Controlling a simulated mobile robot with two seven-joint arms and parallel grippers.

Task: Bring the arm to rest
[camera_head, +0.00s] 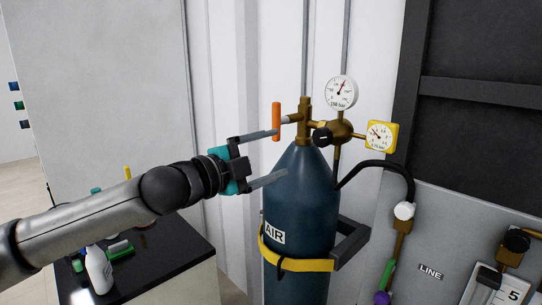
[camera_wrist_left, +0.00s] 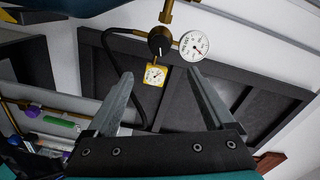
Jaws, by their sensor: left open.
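My left arm (camera_head: 100,220) comes in from the left in the head view, stretched out toward a dark blue gas cylinder labelled AIR (camera_head: 295,195). My left gripper (camera_head: 282,155) is open and empty, its two fingers spread and pointing right. The upper fingertip is close to the orange valve handle (camera_head: 276,121); I cannot tell whether they touch. The lower fingertip shows in front of the cylinder's shoulder. In the left wrist view the fingers (camera_wrist_left: 160,95) are apart with nothing between them but background. My right gripper is not in view.
A brass regulator with a white gauge (camera_head: 341,92) and a yellow gauge (camera_head: 381,136) tops the cylinder. A yellow strap (camera_head: 296,262) and bracket hold it. A black hose (camera_head: 385,166) runs right to wall fittings. A dark bench (camera_head: 160,265) with bottles lies below my arm.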

